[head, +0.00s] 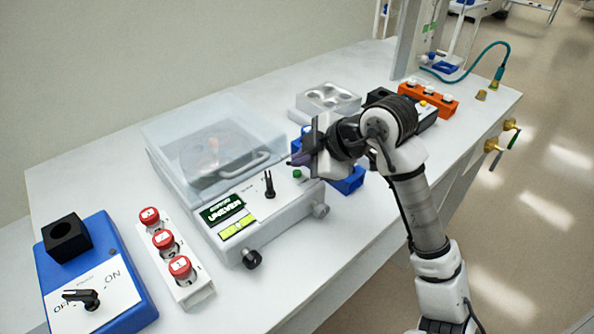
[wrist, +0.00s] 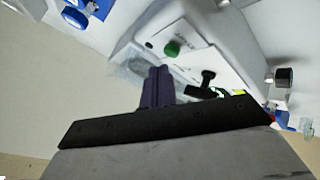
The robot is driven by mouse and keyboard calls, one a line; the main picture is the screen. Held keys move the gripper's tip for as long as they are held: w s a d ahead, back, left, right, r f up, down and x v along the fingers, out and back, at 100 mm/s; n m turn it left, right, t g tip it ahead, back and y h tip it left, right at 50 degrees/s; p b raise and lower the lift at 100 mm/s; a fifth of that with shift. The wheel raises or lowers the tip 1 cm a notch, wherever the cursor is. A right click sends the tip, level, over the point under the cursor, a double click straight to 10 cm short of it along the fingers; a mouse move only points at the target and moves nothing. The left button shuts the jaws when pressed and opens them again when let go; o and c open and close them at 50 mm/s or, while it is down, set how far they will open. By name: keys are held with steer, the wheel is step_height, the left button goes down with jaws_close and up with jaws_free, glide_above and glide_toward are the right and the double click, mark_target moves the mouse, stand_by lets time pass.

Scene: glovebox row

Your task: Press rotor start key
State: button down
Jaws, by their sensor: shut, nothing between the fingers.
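The centrifuge (head: 250,222) is a pale box with a clear lid, a display and a black lever knob (head: 269,185) on its sloped front panel. A round green key (head: 297,174), likely the rotor start key, sits at the right of that panel. It also shows in the wrist view as a green button (wrist: 172,48), just beyond my fingertips. My gripper (head: 293,160) is shut and empty, its purple fingers beside the green key. In the wrist view the fingers (wrist: 157,70) point toward the panel and appear apart from the key; the exact gap is hard to tell.
Left of the centrifuge are a strip of red buttons (head: 163,240) and a blue box with an OFF/ON switch (head: 103,283). Behind my arm are a metal block with wells (head: 328,98), a blue item (head: 348,182) and an orange rack (head: 428,97). The front bench is mostly clear.

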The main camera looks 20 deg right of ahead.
steer(key=shift+f, duration=0.15)
stand_by(0.4)
steer(key=shift+f+b, duration=0.3)
steer(key=shift+b, duration=0.25)
steer(key=shift+f+b, duration=0.4)
steer(key=shift+b, duration=0.05)
stand_by(0.4)
steer(key=shift+r, duration=0.15)
steer(key=shift+r+p, duration=0.5)
steer(key=shift+r, duration=0.2)
step_height(320, 180, up, 5)
steer(key=p, duration=0.3)
stand_by(0.3)
steer(key=shift+d, duration=0.1)
stand_by(0.7)
